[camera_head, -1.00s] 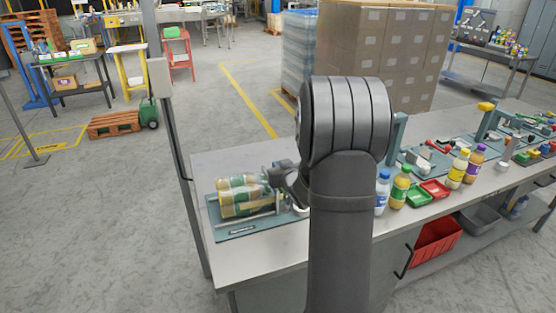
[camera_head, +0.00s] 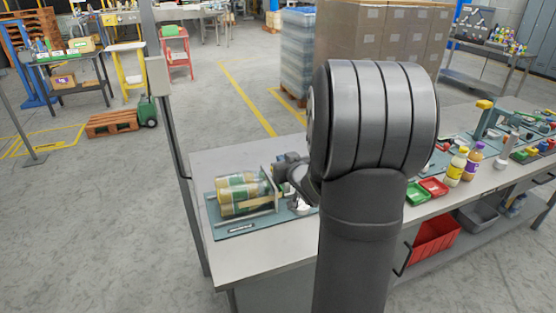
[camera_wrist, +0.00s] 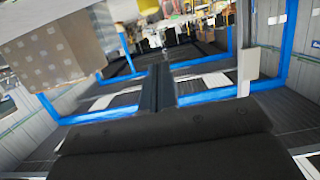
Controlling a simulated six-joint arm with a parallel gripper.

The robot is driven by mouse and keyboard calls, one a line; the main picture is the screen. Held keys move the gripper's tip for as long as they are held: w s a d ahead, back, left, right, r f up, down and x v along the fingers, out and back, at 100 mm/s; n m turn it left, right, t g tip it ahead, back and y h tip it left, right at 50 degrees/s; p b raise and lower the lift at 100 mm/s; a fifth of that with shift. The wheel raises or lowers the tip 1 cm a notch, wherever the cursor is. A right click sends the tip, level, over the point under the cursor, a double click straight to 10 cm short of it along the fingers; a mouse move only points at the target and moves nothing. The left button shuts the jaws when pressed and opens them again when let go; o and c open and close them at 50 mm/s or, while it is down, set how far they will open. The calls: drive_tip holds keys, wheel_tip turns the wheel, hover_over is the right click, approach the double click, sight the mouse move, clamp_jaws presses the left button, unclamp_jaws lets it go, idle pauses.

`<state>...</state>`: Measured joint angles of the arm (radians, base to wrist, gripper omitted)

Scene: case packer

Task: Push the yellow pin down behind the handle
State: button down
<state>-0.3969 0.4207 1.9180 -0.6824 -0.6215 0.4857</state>
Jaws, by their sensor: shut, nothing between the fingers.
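No yellow pin or handle that I can make out shows in either view. In the head view, a teal base plate (camera_head: 236,230) on the bench carries green-and-tan bottles (camera_head: 240,193) lying on their sides by a light upright plate (camera_head: 268,184). A small whitish part (camera_head: 301,206) sits at its right end, partly covered by my arm. My wrist is beside the upright plate; its fingertips are hidden there. In the wrist view, my gripper (camera_wrist: 160,85) is shut and empty, pointing out across the room, with no task object in front of it.
The grey bench (camera_head: 262,252) has free room in front of the base plate. Right of my arm are a green tray (camera_head: 416,193), a red tray (camera_head: 434,187) and standing bottles (camera_head: 456,166). A yellow-topped fixture (camera_head: 485,104) stands farther right.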

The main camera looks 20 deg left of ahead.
drive_tip(key=shift+v, duration=2.4)
drive_tip(key=x, duration=1)
drive_tip(key=shift+f, duration=0.25)
